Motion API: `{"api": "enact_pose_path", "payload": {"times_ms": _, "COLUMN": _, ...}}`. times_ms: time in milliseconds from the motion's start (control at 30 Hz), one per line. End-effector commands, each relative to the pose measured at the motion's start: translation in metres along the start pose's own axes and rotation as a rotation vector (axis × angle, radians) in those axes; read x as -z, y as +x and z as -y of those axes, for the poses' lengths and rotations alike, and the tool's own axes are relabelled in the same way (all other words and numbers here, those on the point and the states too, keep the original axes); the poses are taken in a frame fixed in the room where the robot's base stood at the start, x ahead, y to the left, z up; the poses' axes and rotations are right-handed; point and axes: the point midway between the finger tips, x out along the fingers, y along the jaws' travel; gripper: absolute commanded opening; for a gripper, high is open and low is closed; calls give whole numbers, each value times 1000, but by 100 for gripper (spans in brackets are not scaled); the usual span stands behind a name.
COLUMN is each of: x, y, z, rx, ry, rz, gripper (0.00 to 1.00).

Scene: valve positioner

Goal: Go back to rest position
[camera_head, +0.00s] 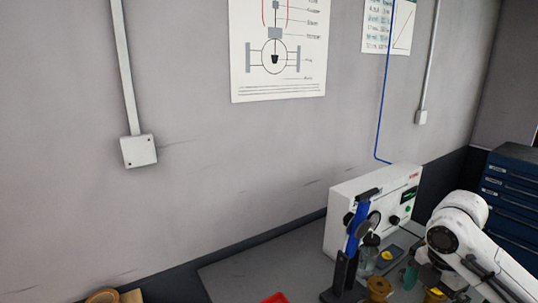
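My white arm comes in from the lower right, and its rounded joint is in front of the bench's right side. No gripper fingers can be made out; the area under the arm's end is dark and crowded. The valve positioner setup stands on the bench: a white control box (352,205) with black knobs and a small green display, and a blue and black upright tool or stand (358,225) in front of it. A glass jar (368,254) stands close by. I cannot tell whether the gripper touches anything.
The grey bench (245,278) is bare on its left part. A red item (275,298) and brassy fittings (380,287) are at the bottom edge. A blue drawer cabinet (512,195) stands at right. Posters (278,50), conduits and a junction box (138,151) are on the wall.

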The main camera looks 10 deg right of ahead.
Motion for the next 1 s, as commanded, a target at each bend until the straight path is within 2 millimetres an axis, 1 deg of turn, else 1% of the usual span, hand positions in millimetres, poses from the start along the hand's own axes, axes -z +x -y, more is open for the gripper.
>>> {"api": "enact_pose_path", "payload": {"times_ms": 33, "x": 0, "y": 0, "z": 0, "rx": 0, "ry": 0, "rz": 0, "gripper": 98}}
{"api": "enact_pose_path", "payload": {"times_ms": 267, "x": 26, "y": 3, "z": -17, "rx": -58, "ry": 37, "rz": -36, "gripper": 98}}
{"api": "enact_pose_path", "payload": {"times_ms": 467, "x": 54, "y": 6, "z": -32, "rx": -118, "ry": 93, "rz": -81, "gripper": 98}}
{"api": "enact_pose_path", "payload": {"times_ms": 667, "x": 96, "y": 12, "z": -49, "rx": -193, "ry": 191, "rz": -161, "gripper": 98}}
{"api": "enact_pose_path", "payload": {"times_ms": 767, "x": 122, "y": 17, "z": -56, "rx": -229, "ry": 269, "rz": -217, "gripper": 98}}
{"api": "enact_pose_path", "payload": {"times_ms": 800, "x": 134, "y": 21, "z": -58, "rx": -241, "ry": 309, "rz": -245, "gripper": 98}}
{"api": "enact_pose_path", "payload": {"times_ms": 867, "x": 153, "y": 28, "z": -59, "rx": -257, "ry": 382, "rz": -293, "gripper": 98}}
{"api": "enact_pose_path", "payload": {"times_ms": 900, "x": 167, "y": 34, "z": -58, "rx": -264, "ry": 441, "rz": -327, "gripper": 98}}
{"api": "enact_pose_path", "payload": {"times_ms": 1000, "x": 194, "y": 52, "z": -49, "rx": -263, "ry": 600, "rz": -398, "gripper": 98}}
